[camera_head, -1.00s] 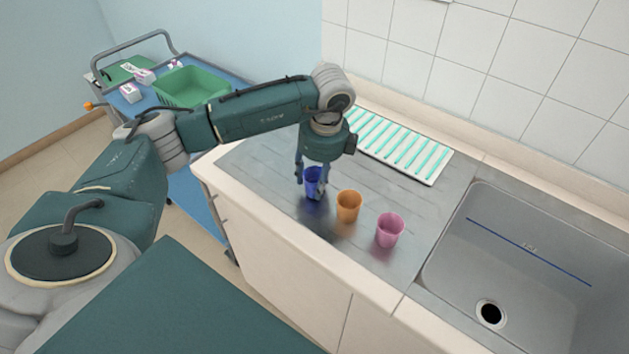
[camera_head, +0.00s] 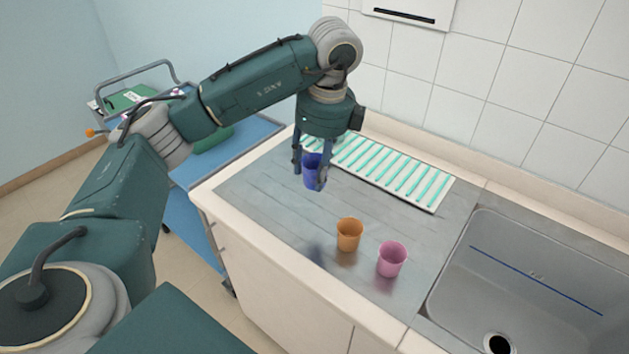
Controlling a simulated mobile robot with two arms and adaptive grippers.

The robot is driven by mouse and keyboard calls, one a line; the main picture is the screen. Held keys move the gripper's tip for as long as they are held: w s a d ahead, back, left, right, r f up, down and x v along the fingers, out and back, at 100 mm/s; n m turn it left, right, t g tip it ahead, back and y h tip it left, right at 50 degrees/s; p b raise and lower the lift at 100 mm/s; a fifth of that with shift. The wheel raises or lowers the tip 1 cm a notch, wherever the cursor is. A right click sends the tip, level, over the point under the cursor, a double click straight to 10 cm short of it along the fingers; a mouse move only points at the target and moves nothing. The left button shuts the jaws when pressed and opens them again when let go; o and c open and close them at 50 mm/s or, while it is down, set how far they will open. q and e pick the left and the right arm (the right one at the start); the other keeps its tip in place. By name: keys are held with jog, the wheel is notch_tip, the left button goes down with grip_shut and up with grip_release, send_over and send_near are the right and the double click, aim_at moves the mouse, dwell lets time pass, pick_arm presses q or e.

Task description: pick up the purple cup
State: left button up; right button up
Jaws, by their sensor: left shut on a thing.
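The purple cup (camera_head: 312,172), a deep blue-purple, is between the fingers of my left gripper (camera_head: 310,180). The gripper points down, is shut on the cup and holds it upright above the metal drainboard. A faint dark shadow lies on the drainboard below it. The fingers hide part of the cup's sides. An orange cup (camera_head: 349,235) and a pink cup (camera_head: 391,259) stand upright on the drainboard, to the right of and below the held cup in the picture. My right gripper is not in view.
A white rack with teal strips (camera_head: 437,203) lies along the back of the drainboard (camera_head: 262,208). A sink basin (camera_head: 450,300) is at the right. A blue trolley (camera_head: 190,205) stands at the left. The drainboard's left and front area is clear.

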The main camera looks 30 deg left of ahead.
pick_arm(q)
notch_tip(320, 180, up, 7)
jog(key=shift+p, duration=0.45)
dwell(1.1)
